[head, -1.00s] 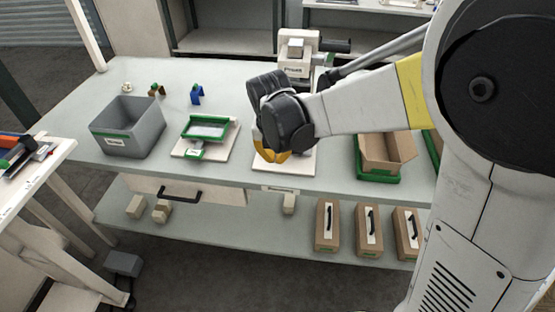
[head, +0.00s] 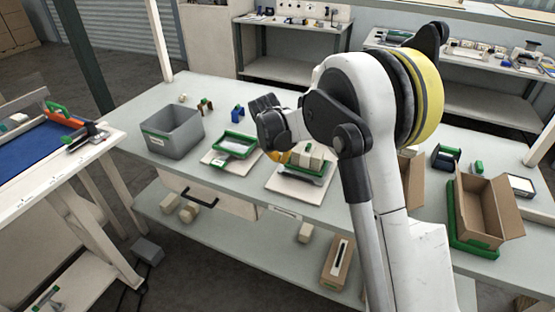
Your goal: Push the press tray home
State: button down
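A light board (head: 282,183) on the bench bears a low tray with a dark front and a green edge (head: 321,173). Cream blocks (head: 310,155) sit on or in that tray; I cannot tell which. My gripper (head: 283,157) is dark with orange tips, just left of the blocks. I cannot tell whether it touches them, and its finger gap is hidden. A green-framed tray (head: 235,146) lies on another light board to the left. The press is not visible now; my arm covers the back of the bench there.
An open carton (head: 484,215) on a green base is at the right. A side table (head: 60,165) stands at the left. Bare bench top shows around the bin.

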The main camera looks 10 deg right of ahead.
aim_at(284, 170)
jog(key=b+x, duration=0.1)
jog(key=x, duration=0.5)
jog(key=shift+b, duration=0.3)
jog(key=shift+d+r, duration=0.1)
jog(key=shift+d, duration=0.05)
